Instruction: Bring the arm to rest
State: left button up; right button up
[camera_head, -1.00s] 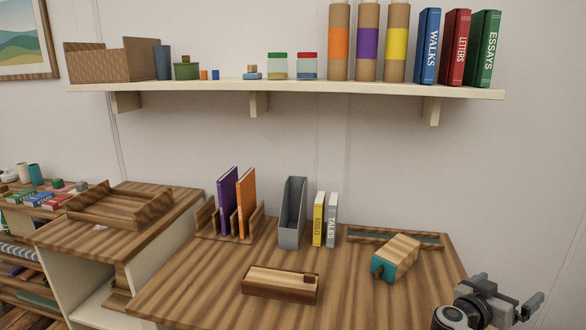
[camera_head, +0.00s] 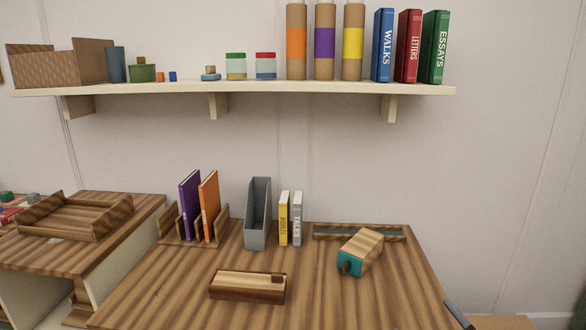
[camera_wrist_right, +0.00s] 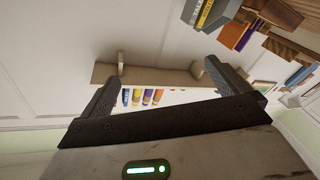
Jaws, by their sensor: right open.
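My right gripper (camera_wrist_right: 161,75) shows in the right wrist view with its two dark fingers spread wide. Nothing is between the fingers; beyond them are the wall and the shelf. The wrist view is tilted strongly, with the books toward the upper right. In the head view only a thin dark piece shows at the table's lower right edge, probably part of my right arm. My left gripper is in neither current view.
The wooden table (camera_head: 180,292) holds a book rack (camera_head: 222,232), a grey file holder (camera_head: 257,215), two thin books, a long wooden box (camera_head: 247,287) and a teal-ended block (camera_head: 360,252). A loaded wall shelf (camera_head: 330,89) runs above. The table's front right is clear.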

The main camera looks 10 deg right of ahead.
jog(key=s+a+f+g, duration=0.2)
jog(key=s+f+g, duration=0.1)
jog(key=s+f, duration=0.3)
jog(key=s+a+f+n+g, duration=0.1)
jog(key=s+a+f+g, duration=0.2)
jog(key=s, duration=0.5)
jog(key=s+a+f+g, duration=0.2)
jog(key=s+f+g, duration=0.25)
jog(key=s, duration=0.25)
jog(key=a+m+t+y, duration=0.1)
jog(key=a+m, duration=0.4)
jog(key=a, duration=0.5)
jog(key=shift+w+a+t, duration=0.4)
jog(key=shift+t, duration=0.05)
jog(key=shift+r, duration=0.1)
